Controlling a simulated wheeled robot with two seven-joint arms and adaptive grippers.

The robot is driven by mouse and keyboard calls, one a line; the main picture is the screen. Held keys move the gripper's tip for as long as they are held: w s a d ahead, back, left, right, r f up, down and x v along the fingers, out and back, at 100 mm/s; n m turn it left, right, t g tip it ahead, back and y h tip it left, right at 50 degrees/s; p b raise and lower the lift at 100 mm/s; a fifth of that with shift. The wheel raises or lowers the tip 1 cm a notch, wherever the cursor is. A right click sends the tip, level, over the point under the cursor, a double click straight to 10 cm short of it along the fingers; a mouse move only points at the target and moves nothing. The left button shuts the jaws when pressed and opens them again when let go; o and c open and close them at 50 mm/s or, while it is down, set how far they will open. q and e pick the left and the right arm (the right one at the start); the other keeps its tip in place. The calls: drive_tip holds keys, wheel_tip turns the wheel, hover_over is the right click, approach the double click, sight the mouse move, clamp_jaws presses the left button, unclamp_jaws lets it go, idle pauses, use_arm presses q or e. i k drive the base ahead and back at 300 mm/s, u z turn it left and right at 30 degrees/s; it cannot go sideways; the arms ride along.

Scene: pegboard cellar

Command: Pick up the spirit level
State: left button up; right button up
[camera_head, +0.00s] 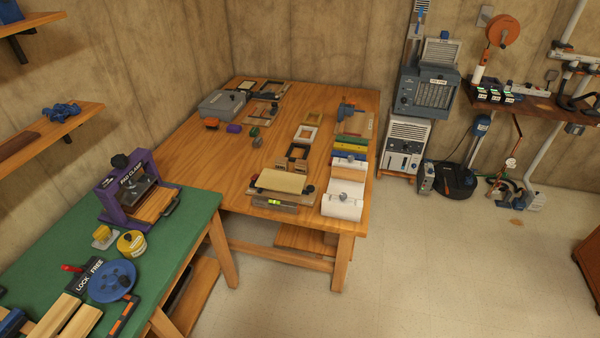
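The spirit level (292,207) is a short grey bar with a yellow-green vial near its middle. It lies along the front edge of the wooden table (232,189), left of a white block-like piece. A cream roll or pad on a board (281,181) sits just behind it, close to it or touching; I cannot tell which. Neither of my grippers shows in the head view.
A green bench (186,200) stands at the front left, with a purple clamp press (113,195) and a blue wheel (112,281). The white piece (341,206) is right of the level. Grey floor (400,270) lies open in front and to the right.

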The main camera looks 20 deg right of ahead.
sight(284, 205)
drive_tip(key=z, duration=0.3)
drive_tip(key=i, duration=0.9)
drive_tip(key=u, duration=0.1)
